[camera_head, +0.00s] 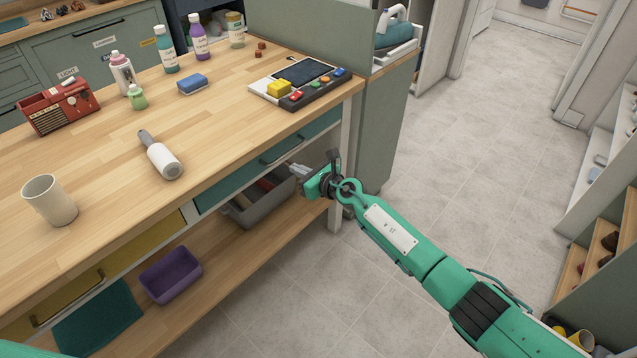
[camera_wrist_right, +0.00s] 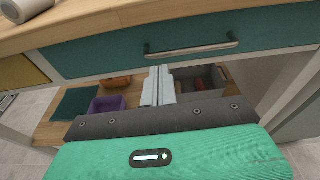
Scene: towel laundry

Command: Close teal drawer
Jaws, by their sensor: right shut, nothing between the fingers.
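The teal drawer (camera_head: 232,186) is under the right part of the wooden table top, with a dark bar handle (camera_head: 283,150). Its front looks about flush with the table frame, and no open inside shows. In the right wrist view the teal front (camera_wrist_right: 110,58) spans the picture, with its handle (camera_wrist_right: 192,46) above the fingertips. My right gripper (camera_head: 297,169) is shut and empty, just in front of and below the drawer front. Its pale fingers also show in the right wrist view (camera_wrist_right: 158,85); contact with the drawer cannot be told. My left gripper is not in view.
A yellow drawer (camera_head: 130,262) is left of the teal one. The lower shelf (camera_head: 215,252) holds a purple bin (camera_head: 171,275) and a grey bin (camera_head: 256,207). A cup (camera_head: 49,200), a lint roller (camera_head: 160,156) and bottles stand or lie on top. Tiled floor (camera_head: 480,130) is clear to the right.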

